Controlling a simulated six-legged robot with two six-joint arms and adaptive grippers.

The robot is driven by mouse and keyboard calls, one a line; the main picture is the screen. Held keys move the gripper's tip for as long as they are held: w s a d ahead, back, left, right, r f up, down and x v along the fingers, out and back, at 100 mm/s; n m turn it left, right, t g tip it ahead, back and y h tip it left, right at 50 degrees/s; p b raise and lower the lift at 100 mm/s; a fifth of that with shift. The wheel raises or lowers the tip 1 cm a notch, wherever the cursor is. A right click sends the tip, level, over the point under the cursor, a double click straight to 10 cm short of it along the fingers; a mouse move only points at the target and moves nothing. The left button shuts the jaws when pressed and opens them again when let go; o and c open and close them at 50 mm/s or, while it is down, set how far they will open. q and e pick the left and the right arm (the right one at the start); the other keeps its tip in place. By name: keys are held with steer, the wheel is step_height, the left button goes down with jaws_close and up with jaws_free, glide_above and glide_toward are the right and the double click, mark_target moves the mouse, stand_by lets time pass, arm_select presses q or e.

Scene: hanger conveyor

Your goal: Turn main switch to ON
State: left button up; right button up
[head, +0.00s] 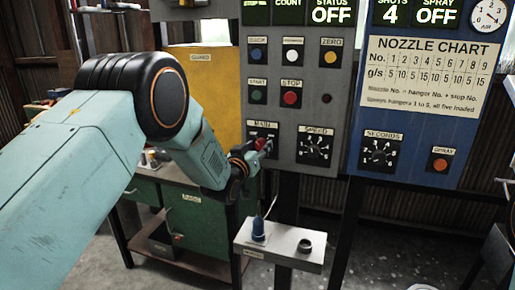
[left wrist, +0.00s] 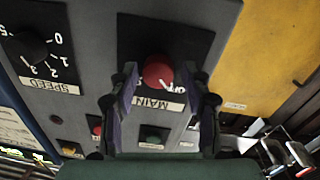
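The main switch is a red knob (left wrist: 158,72) on a black plate labelled MAIN, seen upside down in the left wrist view. The letters OFF show beside the knob. In the head view the red of the switch (head: 267,146) shows just past my left gripper (head: 256,156), which hides most of its plate. My left gripper's two fingers stand either side of the knob in the left wrist view, with a gap visible between them and the knob. It looks open around the knob. My right gripper is not in view.
The speed dial (head: 316,148) sits right of the main switch on the grey panel (head: 271,30). Start (head: 257,97) and stop (head: 291,98) buttons are above. The status display (head: 332,14) reads OFF.

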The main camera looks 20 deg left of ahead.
arm_select(q)
steer(key=shift+s+r, duration=0.1)
steer(key=c, duration=0.9)
steer(key=shift+m, duration=0.3)
steer(key=m, duration=0.3)
steer(key=shift+r+m, duration=0.1)
steer(key=shift+m, duration=0.2)
steer(key=m, duration=0.4)
steer(key=shift+d+b, duration=0.1)
steer(key=shift+b, duration=0.25)
steer(key=m, duration=0.4)
steer(key=shift+d+m+y, duration=0.1)
steer(key=shift+m+y, duration=0.2)
steer(key=shift+m+g+b, duration=0.3)
steer(key=shift+m+b, duration=0.15)
steer(key=shift+m, duration=1.75)
